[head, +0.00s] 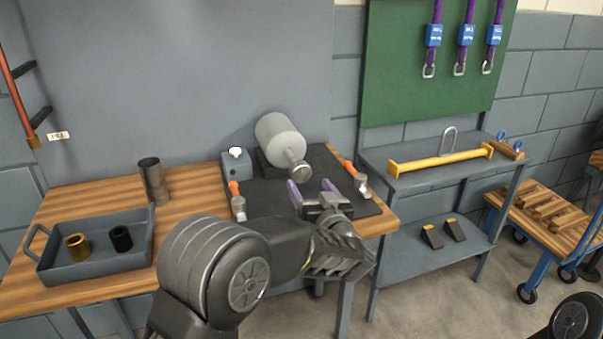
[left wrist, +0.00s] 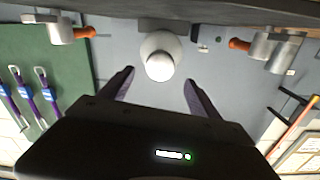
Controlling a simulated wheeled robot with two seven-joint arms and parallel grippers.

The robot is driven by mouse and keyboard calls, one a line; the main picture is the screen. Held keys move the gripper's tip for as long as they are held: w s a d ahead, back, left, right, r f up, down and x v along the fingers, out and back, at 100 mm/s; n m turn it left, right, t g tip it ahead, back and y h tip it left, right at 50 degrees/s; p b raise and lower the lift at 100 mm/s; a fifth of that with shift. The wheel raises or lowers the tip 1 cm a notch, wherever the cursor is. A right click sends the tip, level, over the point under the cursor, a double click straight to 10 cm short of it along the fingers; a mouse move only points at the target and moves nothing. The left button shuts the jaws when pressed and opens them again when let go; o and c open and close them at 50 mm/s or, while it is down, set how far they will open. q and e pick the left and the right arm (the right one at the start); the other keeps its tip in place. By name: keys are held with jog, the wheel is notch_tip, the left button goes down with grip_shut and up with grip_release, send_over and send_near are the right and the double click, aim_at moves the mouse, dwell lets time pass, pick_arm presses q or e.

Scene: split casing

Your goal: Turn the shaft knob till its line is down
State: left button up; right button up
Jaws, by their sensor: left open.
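In the left wrist view the knob (left wrist: 159,66) is a pale disc. I cannot make out its line in either view. My left gripper (head: 310,186) is open and empty, its two purple fingers pointing at the knob from the front. In the left wrist view its fingertips (left wrist: 158,77) lie either side of the knob, apparently apart from it. My right gripper is not in view.
Orange-handled tools with grey heads (head: 238,207) (head: 361,184) flank the casing on the mat (head: 265,205). A grey box with a white button (head: 236,166) stands left of it. A tray (head: 95,268) and a dark tube (head: 153,180) are further left.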

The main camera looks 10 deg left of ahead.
aim_at(302, 174)
pick_arm(q)
jog(key=x, duration=0.7)
jog(key=shift+w, duration=0.1)
jog(key=c, duration=1.4)
